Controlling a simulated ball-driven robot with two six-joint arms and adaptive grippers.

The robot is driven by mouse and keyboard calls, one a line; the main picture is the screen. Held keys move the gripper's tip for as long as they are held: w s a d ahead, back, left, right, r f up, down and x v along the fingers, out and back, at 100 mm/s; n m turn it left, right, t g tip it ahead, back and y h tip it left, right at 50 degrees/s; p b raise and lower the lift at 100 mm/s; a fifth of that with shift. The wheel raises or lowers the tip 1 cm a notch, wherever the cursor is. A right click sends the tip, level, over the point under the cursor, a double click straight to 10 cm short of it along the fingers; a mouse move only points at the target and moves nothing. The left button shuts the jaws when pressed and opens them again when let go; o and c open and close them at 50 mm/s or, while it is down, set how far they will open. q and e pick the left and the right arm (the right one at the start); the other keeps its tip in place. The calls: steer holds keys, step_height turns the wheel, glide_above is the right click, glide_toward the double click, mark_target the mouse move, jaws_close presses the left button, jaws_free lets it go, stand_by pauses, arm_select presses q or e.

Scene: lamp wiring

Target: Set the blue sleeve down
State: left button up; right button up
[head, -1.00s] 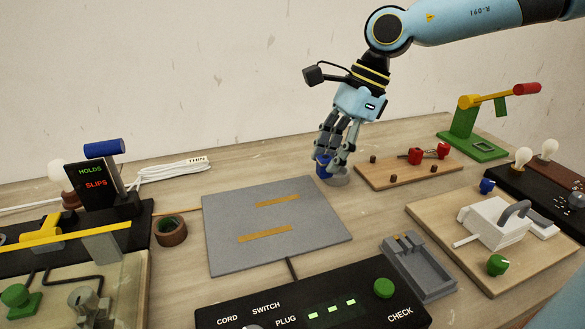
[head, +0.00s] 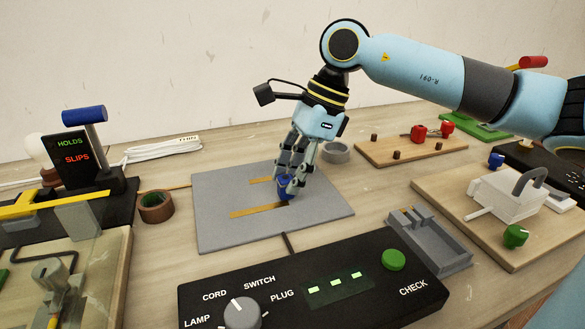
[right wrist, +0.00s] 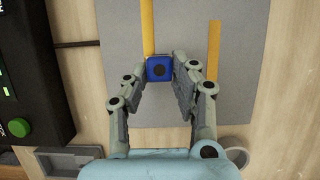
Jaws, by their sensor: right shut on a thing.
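The blue sleeve (head: 285,184) is a small blue piece with a dark round hole in its top. My right gripper (head: 287,180) is shut on it above the grey mat (head: 222,201), near the right end of the front yellow strip (head: 247,210). In the right wrist view the sleeve (right wrist: 160,68) sits between the fingertips (right wrist: 161,78), over the end of a yellow strip (right wrist: 147,28). I cannot tell whether its underside touches the mat. My left gripper is not in view.
A control box (head: 300,290) with a dial and green button stands in front of the mat. A grey tray (head: 432,245) is at its right, a brown tape roll (head: 156,206) at its left. A grey ring (head: 336,152) stands behind. The mat's left part is clear.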

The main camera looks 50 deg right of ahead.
steer(key=shift+f, duration=0.2)
steer(key=o, duration=0.9)
steer(key=shift+r, duration=0.15)
steer(key=shift+p+v, duration=3.55)
steer(key=shift+v, duration=2.45)
